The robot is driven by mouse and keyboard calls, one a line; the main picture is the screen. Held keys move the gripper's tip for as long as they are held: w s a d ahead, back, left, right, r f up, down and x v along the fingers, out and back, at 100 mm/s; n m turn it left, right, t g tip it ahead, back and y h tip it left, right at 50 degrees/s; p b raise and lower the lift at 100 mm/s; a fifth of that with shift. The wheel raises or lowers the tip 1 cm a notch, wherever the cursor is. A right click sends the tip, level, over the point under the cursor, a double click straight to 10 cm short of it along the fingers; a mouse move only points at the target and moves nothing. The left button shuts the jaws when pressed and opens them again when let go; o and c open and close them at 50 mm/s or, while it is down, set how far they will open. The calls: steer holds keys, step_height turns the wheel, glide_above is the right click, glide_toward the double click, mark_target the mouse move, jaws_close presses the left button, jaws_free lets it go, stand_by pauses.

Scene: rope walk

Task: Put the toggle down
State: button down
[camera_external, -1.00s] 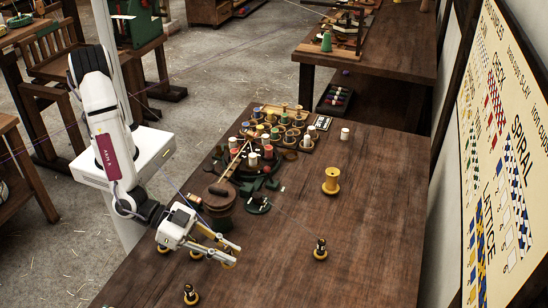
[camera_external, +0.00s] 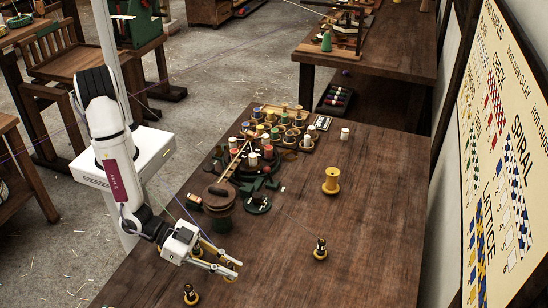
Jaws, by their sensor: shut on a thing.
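My gripper (camera_external: 234,271) is low over the near left part of the dark wooden table (camera_external: 370,220). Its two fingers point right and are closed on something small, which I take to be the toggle. The fingers hide most of it, and its shape is too small to make out. I cannot tell whether it touches the table.
A dark bobbin on a yellow base (camera_external: 320,249) stands right of my gripper, and another (camera_external: 190,294) stands in front. A yellow spool (camera_external: 331,181) stands further back. A green stand (camera_external: 258,203) and a brown drum (camera_external: 218,196) are behind my gripper. The right side is clear.

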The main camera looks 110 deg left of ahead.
steer(key=shift+f, duration=1.85)
steer(key=shift+f, duration=0.15)
steer(key=c, duration=2)
jaws_free()
steer(key=shift+o, duration=0.2)
steer(key=shift+s+r, duration=0.1)
steer(key=shift+r, duration=0.1)
steer(key=shift+v, duration=0.75)
steer(key=v, duration=1)
steer(key=shift+s, duration=0.15)
